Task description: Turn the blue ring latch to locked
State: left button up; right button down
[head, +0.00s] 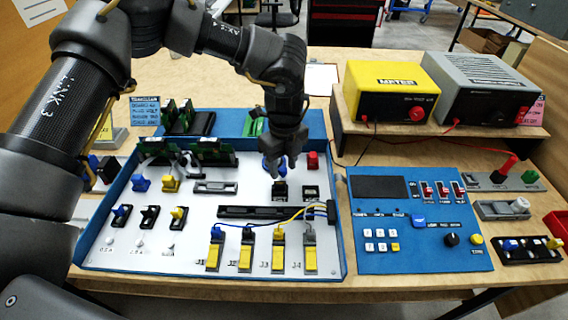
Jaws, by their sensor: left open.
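A blue round part, apparently the blue ring latch (266,166), sits on the white panel of the blue-walled analyser tray (90,264). My left gripper (282,170) points down right at it and hides much of it. The gripper is open, with its fingers close around or just above the blue part; I cannot tell whether they touch it. The turn position of the latch cannot be read. My right gripper is not in view.
Green boards (213,153) stand left of the gripper, and a red cap (313,160) is just to its right. Black sockets (280,191) lie in front, then yellow connectors (246,258) with wires. A blue control panel (380,262) is at right, below a yellow meter (388,92).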

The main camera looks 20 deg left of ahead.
pick_arm(q)
jog(key=shift+c, duration=0.4)
grip_shut()
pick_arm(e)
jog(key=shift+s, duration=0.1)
